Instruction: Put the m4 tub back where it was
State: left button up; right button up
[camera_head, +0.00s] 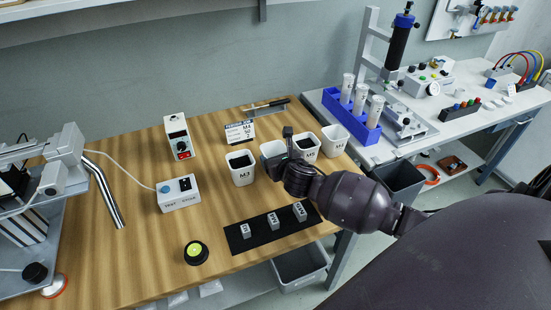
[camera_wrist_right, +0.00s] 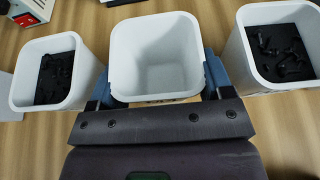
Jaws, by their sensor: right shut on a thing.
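My right gripper (camera_head: 287,152) is shut on a white tub (camera_head: 270,150), with a finger on each side of it. The held tub also shows in the wrist view (camera_wrist_right: 156,55); it is upright and looks empty. Its label is hidden, but it sits in the row between the M3 tub (camera_head: 241,172) and the M5 tub (camera_head: 309,153), where the M4 tub would fit. I cannot tell whether its base touches the table. My left gripper is not in view.
The M3 (camera_wrist_right: 54,75) and M5 (camera_wrist_right: 275,45) tubs hold dark small parts and flank the held tub closely. Another white tub (camera_head: 336,143) stands at the row's right end. A black mat (camera_head: 270,229) with small blocks lies in front.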

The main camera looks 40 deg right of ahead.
jog(key=shift+r, duration=0.1)
jog(key=o, duration=1)
